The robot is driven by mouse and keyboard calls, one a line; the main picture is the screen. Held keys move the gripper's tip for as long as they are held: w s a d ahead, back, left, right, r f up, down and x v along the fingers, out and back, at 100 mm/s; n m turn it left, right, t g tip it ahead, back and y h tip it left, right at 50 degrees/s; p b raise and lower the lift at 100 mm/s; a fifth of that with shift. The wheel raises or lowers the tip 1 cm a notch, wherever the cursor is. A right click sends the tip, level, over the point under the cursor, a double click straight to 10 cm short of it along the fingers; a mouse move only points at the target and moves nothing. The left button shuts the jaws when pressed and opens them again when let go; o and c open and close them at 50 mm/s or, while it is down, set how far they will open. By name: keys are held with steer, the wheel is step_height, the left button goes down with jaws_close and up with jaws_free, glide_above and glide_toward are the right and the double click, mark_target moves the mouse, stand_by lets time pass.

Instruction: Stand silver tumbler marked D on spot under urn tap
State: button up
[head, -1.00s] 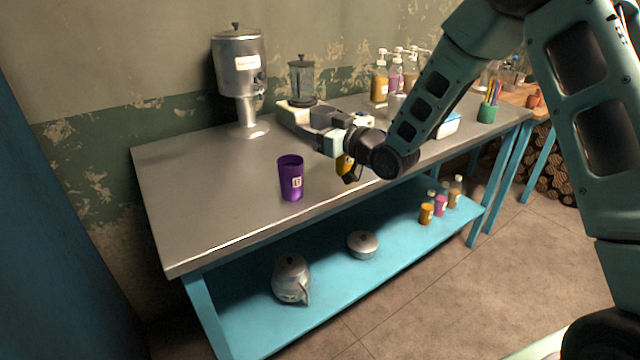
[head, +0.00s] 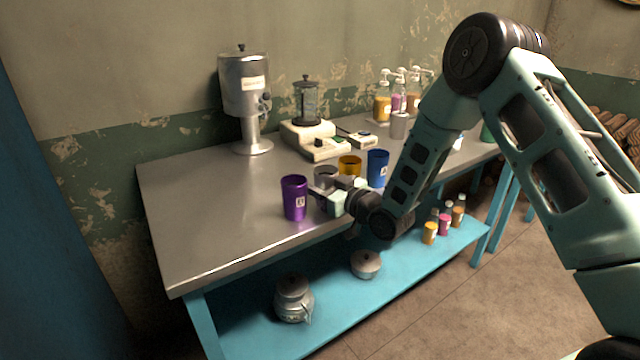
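A grey-silver tumbler (head: 325,174) stands on the metal table behind my gripper, which partly hides it; no letter is readable on it. A second silvery cup (head: 398,126) stands farther back near the pump bottles, with no readable mark. My gripper (head: 319,197) is low at the table's front, between the purple tumbler (head: 294,199) and the yellow tumbler (head: 350,163). Its fingers are small and partly hidden, so I cannot tell their opening or whether they touch anything. The steel urn (head: 242,84) stands at the back left, its dark tap (head: 265,98) on its right side. I cannot make out a marked spot.
A blue tumbler (head: 377,168) stands right of the yellow one. A blender-like appliance (head: 308,138) and a small scale-like box (head: 362,139) are right of the urn. Pump bottles (head: 382,109) stand behind. The table's left part (head: 205,205) is clear. A kettle (head: 293,299) is on the lower shelf.

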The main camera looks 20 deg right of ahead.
steer(key=shift+f, duration=0.1)
steer(key=o, duration=1.1)
